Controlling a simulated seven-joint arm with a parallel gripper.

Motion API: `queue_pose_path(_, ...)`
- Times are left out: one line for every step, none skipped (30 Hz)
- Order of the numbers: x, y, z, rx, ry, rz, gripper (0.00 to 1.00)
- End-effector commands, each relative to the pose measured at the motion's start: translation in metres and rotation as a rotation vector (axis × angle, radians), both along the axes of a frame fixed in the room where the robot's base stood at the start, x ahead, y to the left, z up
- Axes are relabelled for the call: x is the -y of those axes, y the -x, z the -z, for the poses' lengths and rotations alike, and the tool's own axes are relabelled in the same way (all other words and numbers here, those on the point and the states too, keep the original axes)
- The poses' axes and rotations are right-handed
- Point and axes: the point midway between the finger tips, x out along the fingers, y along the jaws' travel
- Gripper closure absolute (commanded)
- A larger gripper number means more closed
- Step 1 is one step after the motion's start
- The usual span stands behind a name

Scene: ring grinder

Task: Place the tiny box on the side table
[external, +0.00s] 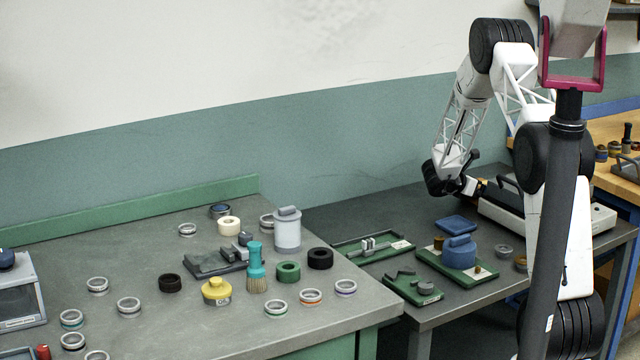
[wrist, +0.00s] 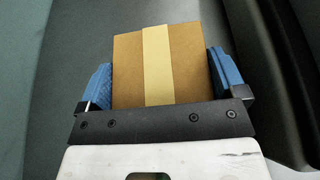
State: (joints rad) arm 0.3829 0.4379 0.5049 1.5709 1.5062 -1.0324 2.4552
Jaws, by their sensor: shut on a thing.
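The tiny box (wrist: 185,70) is brown cardboard with a pale tape strip down its middle, seen close up in the wrist view. My gripper (wrist: 160,72) is shut on it, with a blue finger pad against each side. In the external view my gripper (external: 476,187) is at the right, beside a long light-grey machine and over the back of a dark-topped table (external: 400,200); the box is too small there to make out clearly. A wooden-topped table (external: 608,128) stands at the far right. I cannot tell which one is the side table.
The dark table holds a blue lidded container (external: 460,252), a blue tray (external: 456,224), green trays (external: 413,289) and the grey machine (external: 502,212). The larger grey bench (external: 200,325) at left carries several rings, a brush and a white canister (external: 287,232).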

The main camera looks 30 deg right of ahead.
Motion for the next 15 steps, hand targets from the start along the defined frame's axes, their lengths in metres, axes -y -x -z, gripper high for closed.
queue_pose_path(0.0001,-0.0001,-0.0003,0.0,0.0,0.0,0.38)
queue_pose_path(0.0,-0.0001,-0.0003,0.0,0.0,0.0,0.38)
queue_pose_path(0.0,0.0,-0.0001,0.0,0.0,0.0,0.38)
queue_pose_path(0.0,-0.0001,0.0002,0.0,0.0,0.0,0.38)
queue_pose_path(0.0,0.0,0.0008,0.0,0.0,0.0,0.38)
queue_pose_path(0.0,0.0,0.0016,0.0,0.0,0.0,0.38)
queue_pose_path(0.0,0.0,0.0023,0.0,0.0,0.0,0.38)
queue_pose_path(0.0,0.0,0.0027,0.0,0.0,0.0,0.08)
queue_pose_path(0.0,0.0,0.0024,0.0,0.0,0.0,0.02)
queue_pose_path(0.0,0.0001,0.0024,0.0,0.0,0.0,0.0)
queue_pose_path(0.0,0.0001,0.0024,0.0,0.0,0.0,0.0)
queue_pose_path(0.0,0.0001,0.0024,0.0,0.0,0.0,0.0)
queue_pose_path(0.0,0.0001,0.0024,0.0,0.0,0.0,0.0)
queue_pose_path(0.0,0.0001,0.0025,0.0,0.0,0.0,0.0)
queue_pose_path(0.0,0.0001,0.0024,0.0,0.0,0.0,0.0)
